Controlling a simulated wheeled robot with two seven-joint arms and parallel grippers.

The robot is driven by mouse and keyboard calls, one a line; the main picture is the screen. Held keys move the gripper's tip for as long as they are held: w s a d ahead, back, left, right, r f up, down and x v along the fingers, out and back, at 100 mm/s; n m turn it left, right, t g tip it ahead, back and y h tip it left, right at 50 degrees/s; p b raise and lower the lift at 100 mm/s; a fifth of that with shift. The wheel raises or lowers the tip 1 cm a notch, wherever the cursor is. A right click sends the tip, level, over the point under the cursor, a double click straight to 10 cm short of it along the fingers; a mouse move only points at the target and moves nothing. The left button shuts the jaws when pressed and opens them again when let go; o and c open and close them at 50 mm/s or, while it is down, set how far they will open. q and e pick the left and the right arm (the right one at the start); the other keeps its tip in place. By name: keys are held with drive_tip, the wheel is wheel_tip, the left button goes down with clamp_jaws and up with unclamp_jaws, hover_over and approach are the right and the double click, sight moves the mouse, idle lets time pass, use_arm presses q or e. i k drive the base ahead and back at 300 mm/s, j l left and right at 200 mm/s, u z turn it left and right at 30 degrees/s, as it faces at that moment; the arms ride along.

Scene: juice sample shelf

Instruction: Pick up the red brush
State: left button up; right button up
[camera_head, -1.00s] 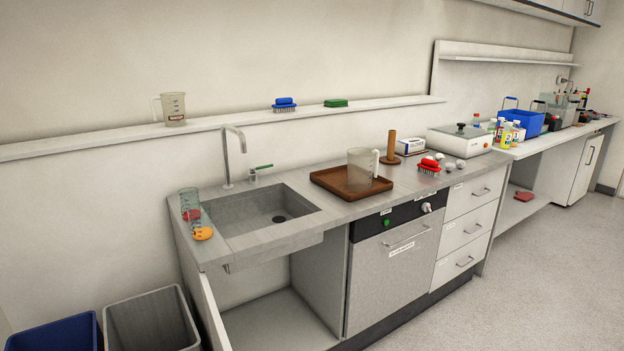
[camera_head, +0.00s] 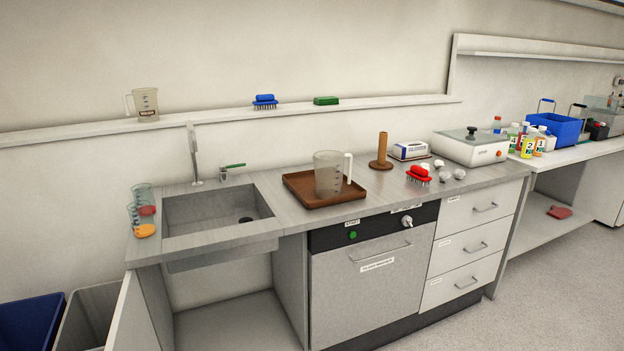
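The red brush (camera_head: 418,174) lies on the grey counter (camera_head: 290,213), bristles down, near the front edge above the white drawers. It is right of the brown tray and close to several small whitish pieces (camera_head: 440,170). Neither of my grippers shows in the head view.
A brown tray (camera_head: 300,187) with a clear jug (camera_head: 328,174) stands left of the brush. Behind are a brown upright holder (camera_head: 381,150), a white box (camera_head: 409,150) and a white device (camera_head: 470,146). A sink (camera_head: 215,215) is at left. A shelf (camera_head: 210,116) holds a blue brush (camera_head: 265,101).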

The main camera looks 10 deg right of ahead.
sight(419, 174)
drive_tip(key=i+l, duration=0.1)
drive_tip(key=l, duration=0.3)
drive_tip(key=i+l+u, duration=0.1)
drive_tip(key=l, duration=0.3)
drive_tip(key=i+l, duration=0.15)
drive_tip(key=l, duration=0.25)
drive_tip(key=i+l, duration=0.1)
drive_tip(key=l, duration=0.3)
drive_tip(key=i+l+u, duration=0.1)
drive_tip(key=l, duration=0.3)
drive_tip(key=i+l, duration=0.15)
drive_tip(key=l, duration=0.25)
drive_tip(key=i+l, duration=0.15)
drive_tip(key=l, duration=0.25)
drive_tip(key=i+l+u, duration=0.1)
drive_tip(key=l, duration=0.3)
drive_tip(key=i+l, duration=0.2)
drive_tip(key=l, duration=0.2)
drive_tip(key=i+l, duration=0.15)
drive_tip(key=l, duration=0.3)
drive_tip(key=i+l+u, duration=0.1)
drive_tip(key=l, duration=0.3)
drive_tip(key=i+l, duration=0.2)
drive_tip(key=l, duration=0.2)
drive_tip(key=i+l+u, duration=0.1)
drive_tip(key=l, duration=0.35)
